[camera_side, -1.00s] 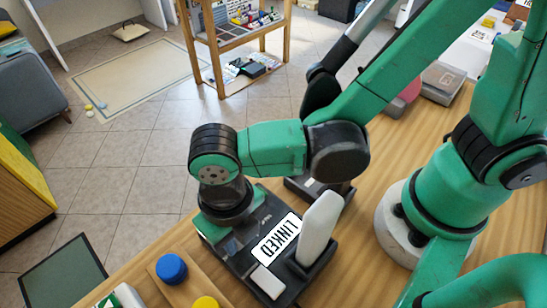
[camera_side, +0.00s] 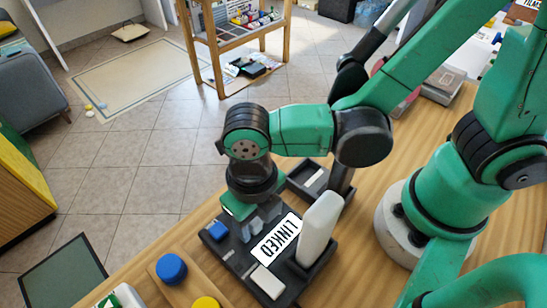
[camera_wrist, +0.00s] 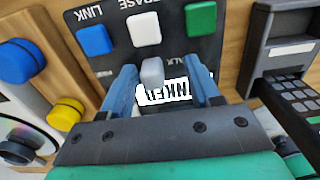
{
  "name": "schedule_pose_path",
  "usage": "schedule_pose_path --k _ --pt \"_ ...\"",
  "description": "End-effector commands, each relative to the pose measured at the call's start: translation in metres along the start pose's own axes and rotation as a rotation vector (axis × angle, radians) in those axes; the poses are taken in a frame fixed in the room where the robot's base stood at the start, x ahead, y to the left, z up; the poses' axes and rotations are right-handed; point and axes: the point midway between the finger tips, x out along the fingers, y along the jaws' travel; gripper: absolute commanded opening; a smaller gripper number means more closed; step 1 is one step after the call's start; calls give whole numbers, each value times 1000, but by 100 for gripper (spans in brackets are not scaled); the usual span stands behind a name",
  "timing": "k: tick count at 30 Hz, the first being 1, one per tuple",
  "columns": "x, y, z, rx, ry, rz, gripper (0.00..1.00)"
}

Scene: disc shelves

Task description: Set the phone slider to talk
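In the wrist view, a grey slider knob (camera_wrist: 152,72) sits above the display, which shows upside down (camera_wrist: 163,92). Letters reading "ALK" are right of the knob; other lettering at left is hard to read. My gripper (camera_wrist: 163,80) is open, with one finger on each side of the knob and gaps showing. In the side view, my gripper (camera_side: 250,218) is low over the base and hides the knob.
Blue (camera_wrist: 94,40), white (camera_wrist: 143,29) and green (camera_wrist: 201,18) keys lie beyond the slider. Round blue (camera_side: 171,268) and yellow (camera_side: 205,303) buttons stand on a wooden block to the left. A dark keypad device (camera_wrist: 285,55) is at the right in the wrist view.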

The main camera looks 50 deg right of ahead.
Motion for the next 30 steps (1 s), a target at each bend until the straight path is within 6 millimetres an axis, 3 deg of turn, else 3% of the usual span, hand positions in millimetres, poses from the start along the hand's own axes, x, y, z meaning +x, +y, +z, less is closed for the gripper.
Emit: schedule_pose_path --k 11,21,30 --pt "-5 2 0 -2 0 5 55" --pt "-42 1 0 -1 0 3 55" --pt "-56 1 0 -1 0 3 55"
